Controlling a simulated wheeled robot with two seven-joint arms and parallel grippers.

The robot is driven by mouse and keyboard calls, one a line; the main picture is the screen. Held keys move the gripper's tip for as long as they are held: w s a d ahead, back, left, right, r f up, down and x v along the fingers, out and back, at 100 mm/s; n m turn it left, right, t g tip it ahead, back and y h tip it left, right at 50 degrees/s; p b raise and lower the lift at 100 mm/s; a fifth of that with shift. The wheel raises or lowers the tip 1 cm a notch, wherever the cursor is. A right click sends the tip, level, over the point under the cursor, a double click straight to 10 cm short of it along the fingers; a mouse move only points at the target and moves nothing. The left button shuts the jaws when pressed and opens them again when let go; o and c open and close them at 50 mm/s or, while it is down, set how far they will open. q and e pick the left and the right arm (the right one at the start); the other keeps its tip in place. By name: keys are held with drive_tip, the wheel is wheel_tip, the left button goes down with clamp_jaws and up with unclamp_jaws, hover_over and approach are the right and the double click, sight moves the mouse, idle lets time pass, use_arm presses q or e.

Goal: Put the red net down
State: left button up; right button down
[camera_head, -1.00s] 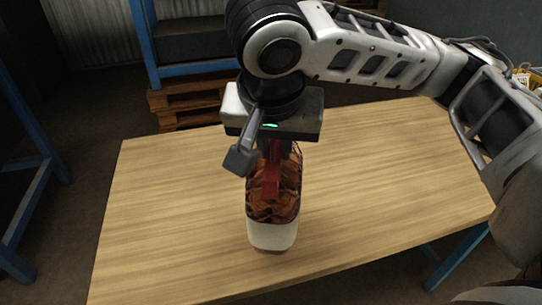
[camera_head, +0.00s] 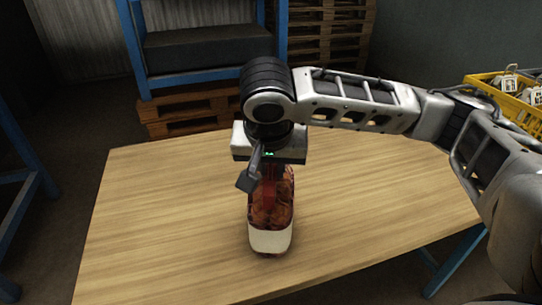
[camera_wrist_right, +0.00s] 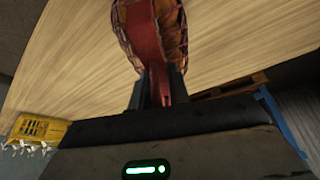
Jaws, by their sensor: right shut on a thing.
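The red net (camera_head: 272,212) is a reddish mesh sack with brown-orange contents and a pale band around its lower part. It is upright over the wooden table (camera_head: 160,210), near its middle; I cannot tell for certain whether its bottom touches the top. My right gripper (camera_head: 268,172) points down from above and is shut on the top of the net. In the right wrist view the net (camera_wrist_right: 172,25) and its red strip run between the two dark fingers (camera_wrist_right: 160,92). My left gripper is not in view.
The table top is bare around the net. A yellow crate (camera_head: 490,82) with white-tagged items stands beyond the table at the right. A blue rack (camera_head: 205,50) and wooden pallets (camera_head: 190,112) are behind the table.

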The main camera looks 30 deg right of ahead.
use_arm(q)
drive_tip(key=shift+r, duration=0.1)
use_arm(e)
drive_tip(key=c, duration=1.3)
unclamp_jaws()
drive_tip(key=shift+f, duration=0.1)
use_arm(q)
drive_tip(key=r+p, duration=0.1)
drive_tip(key=p, duration=0.2)
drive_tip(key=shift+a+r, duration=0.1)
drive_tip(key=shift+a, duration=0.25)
use_arm(e)
drive_tip(key=v, duration=1.2)
drive_tip(key=shift+r, duration=0.2)
